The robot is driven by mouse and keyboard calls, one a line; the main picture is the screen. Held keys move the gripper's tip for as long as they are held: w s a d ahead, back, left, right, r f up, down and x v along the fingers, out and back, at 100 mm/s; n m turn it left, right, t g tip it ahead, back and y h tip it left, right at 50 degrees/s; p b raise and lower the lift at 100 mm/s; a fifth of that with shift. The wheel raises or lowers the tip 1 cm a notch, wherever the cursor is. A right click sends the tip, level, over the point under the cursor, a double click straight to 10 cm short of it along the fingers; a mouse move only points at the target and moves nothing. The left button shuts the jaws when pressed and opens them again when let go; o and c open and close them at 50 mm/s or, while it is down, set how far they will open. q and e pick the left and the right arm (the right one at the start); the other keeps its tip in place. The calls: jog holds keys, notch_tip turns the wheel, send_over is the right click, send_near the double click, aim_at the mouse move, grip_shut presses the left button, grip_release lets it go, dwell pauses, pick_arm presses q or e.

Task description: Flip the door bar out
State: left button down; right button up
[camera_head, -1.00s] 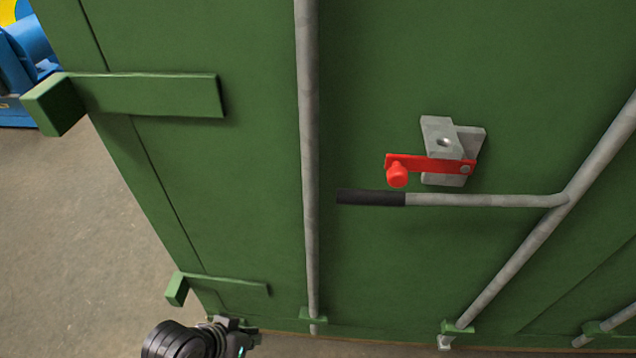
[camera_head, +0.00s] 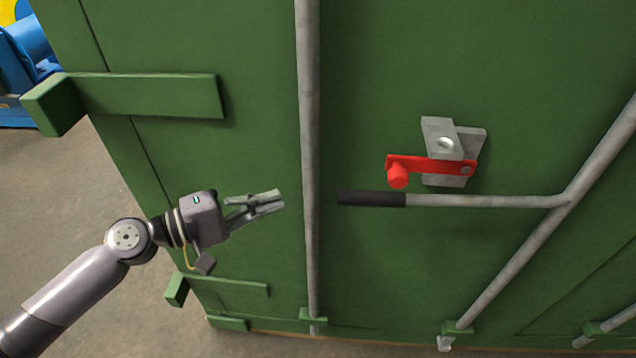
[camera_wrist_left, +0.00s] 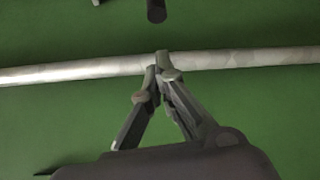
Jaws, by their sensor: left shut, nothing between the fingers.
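The door bar (camera_head: 480,200) is a grey handle with a black grip (camera_head: 371,198), lying level across the green door and joined to a slanting grey rod (camera_head: 540,232) at its right end. The grip's end also shows at the top of the left wrist view (camera_wrist_left: 156,10). A red latch (camera_head: 430,165) with a red knob sits on a grey bracket (camera_head: 438,139) just above the bar. My left gripper (camera_head: 281,199) is shut and empty, left of the upright grey rod (camera_head: 309,150) and apart from the grip. In the left wrist view its fingertips (camera_wrist_left: 162,62) overlap that rod; contact is unclear. My right gripper is out of view.
The green container door (camera_head: 240,40) fills most of the view. Green hinge blocks (camera_head: 150,95) stick out at the left. Blue machinery (camera_head: 30,55) stands at the far upper left. Bare floor (camera_head: 60,210) lies on the left.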

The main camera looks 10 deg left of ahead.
pick_arm(q)
jog(key=shift+w, duration=0.1)
jog(key=p+x, duration=0.5)
jog(key=x, duration=0.5)
dwell(0.5)
